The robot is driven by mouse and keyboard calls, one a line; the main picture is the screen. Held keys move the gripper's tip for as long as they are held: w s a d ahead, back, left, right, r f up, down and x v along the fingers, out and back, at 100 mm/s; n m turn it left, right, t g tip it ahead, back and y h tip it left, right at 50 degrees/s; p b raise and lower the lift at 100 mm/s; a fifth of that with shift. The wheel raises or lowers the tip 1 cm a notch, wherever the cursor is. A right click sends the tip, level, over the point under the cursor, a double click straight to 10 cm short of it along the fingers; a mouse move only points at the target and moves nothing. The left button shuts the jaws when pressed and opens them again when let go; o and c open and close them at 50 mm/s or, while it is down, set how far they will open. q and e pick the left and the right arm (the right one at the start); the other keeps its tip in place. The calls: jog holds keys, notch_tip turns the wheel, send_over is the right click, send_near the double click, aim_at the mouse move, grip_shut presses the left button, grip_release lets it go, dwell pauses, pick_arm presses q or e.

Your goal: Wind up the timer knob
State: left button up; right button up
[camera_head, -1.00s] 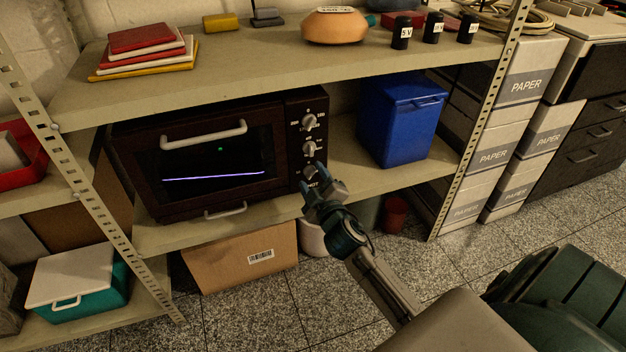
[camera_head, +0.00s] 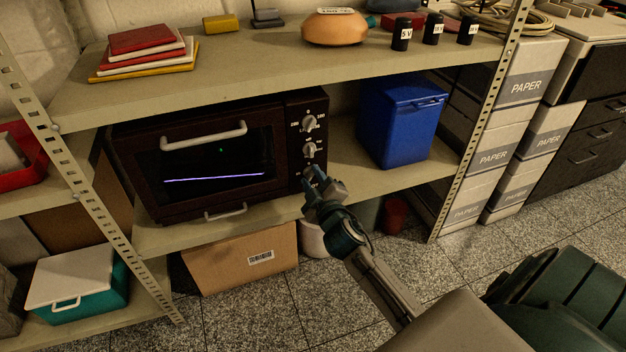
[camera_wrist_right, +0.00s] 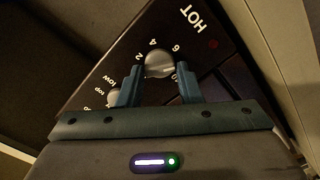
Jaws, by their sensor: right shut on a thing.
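The dark toaster oven (camera_head: 125,165) stands on the middle shelf. Its control panel at the right has a top knob (camera_head: 309,123) and a middle knob (camera_head: 310,150). The lowest knob is hidden behind my right gripper (camera_head: 318,180) in the head view. In the right wrist view, this silver timer knob (camera_wrist_right: 159,64), with numbers around it, sits between the two fingertips of my right gripper (camera_wrist_right: 159,82), which is shut on it. Another knob (camera_wrist_right: 113,97) shows left of the fingers there. My left gripper is not in view.
A blue lidded bin (camera_head: 398,125) stands on the shelf right of the oven. The upper shelf (camera_head: 230,75) lies above the oven, and a perforated metal post (camera_head: 487,130) rises at the right. A cardboard box (camera_head: 240,262) is below.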

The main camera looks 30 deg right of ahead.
jog(key=shift+f, duration=0.1)
dwell(0.8)
jog(key=o, duration=1)
jog(key=shift+c, duration=0.2)
jog(key=v, duration=1.1)
jog(key=shift+p, duration=0.35)
jog(key=shift+a, duration=0.15)
